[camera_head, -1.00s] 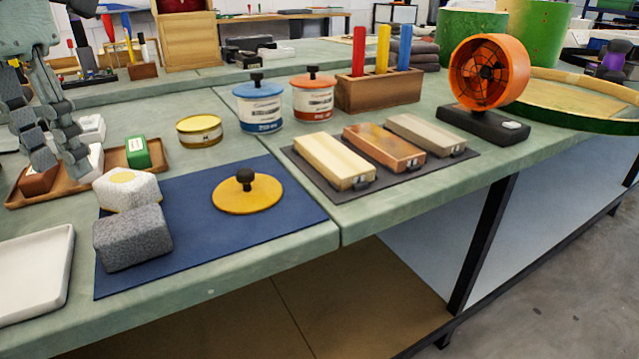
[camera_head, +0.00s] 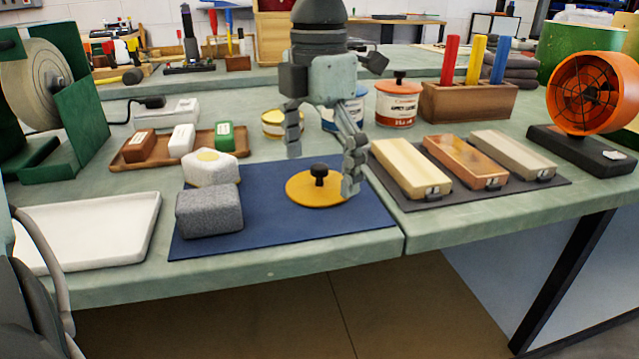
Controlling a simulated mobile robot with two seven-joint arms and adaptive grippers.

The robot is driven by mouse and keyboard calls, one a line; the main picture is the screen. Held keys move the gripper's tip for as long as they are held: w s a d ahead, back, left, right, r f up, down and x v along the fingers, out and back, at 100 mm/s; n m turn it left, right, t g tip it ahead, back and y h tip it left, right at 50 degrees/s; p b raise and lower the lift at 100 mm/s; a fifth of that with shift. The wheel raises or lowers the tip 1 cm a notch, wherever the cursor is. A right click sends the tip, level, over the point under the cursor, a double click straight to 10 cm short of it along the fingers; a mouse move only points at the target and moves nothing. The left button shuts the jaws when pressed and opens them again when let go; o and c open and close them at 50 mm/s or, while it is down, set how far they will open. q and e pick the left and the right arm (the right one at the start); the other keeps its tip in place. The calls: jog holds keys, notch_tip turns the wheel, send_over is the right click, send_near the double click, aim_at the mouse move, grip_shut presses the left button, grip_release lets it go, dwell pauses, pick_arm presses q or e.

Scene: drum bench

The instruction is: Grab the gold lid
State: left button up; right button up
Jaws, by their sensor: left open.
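The gold lid (camera_head: 303,191) is a flat disc with a black knob (camera_head: 319,172) standing up at its middle. It lies on the blue mat (camera_head: 260,231), right of a grey block. My left gripper (camera_head: 321,176) is open and points down over the lid. Its fingers are spread to either side of the knob in the picture. The right fingertip overlaps the lid's right edge; I cannot tell whether it touches. The left finger appears farther back and higher. No lid is held. My right gripper is out of view.
A grey block (camera_head: 209,211) and a white-and-yellow block (camera_head: 211,167) sit left of the lid. Behind the gripper are a yellow tin (camera_head: 273,124) and a partly hidden blue can (camera_head: 355,104). Wooden boxes (camera_head: 410,168) stand right. A white tray (camera_head: 105,232) lies left.

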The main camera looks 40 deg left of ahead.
pick_arm(q)
jog(key=shift+c, duration=0.2)
grip_shut()
dwell(0.5)
